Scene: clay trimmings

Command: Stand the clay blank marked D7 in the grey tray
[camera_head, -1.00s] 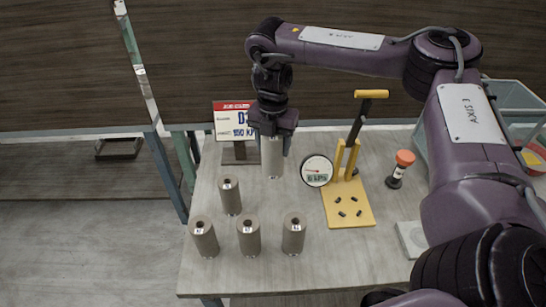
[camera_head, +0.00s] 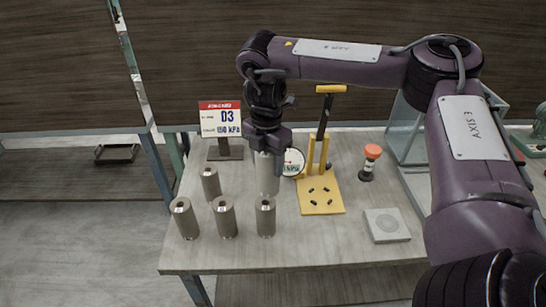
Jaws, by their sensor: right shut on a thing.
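My right gripper (camera_head: 267,152) is shut on a pale grey clay cylinder (camera_head: 269,178), held upright above the table, behind the front row of blanks. No mark can be read on it. Several brownish-grey blanks stand upright at the table's left: one at the back (camera_head: 210,184), and a front row of left (camera_head: 186,219), middle (camera_head: 225,218) and right (camera_head: 265,217) ones. Each has a small white tag too small to read, so I cannot tell which is D7. A flat grey square piece (camera_head: 387,225) with a round mark lies at the right; I cannot tell whether it is the tray.
A red-topped sign (camera_head: 221,120) reading 03 and 150 kPa stands behind the blanks. A yellow hand pump (camera_head: 321,194) with a round gauge (camera_head: 292,162) stands beside the held cylinder. An orange-topped item (camera_head: 370,163) is further right. The table's (camera_head: 300,252) front strip is clear.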

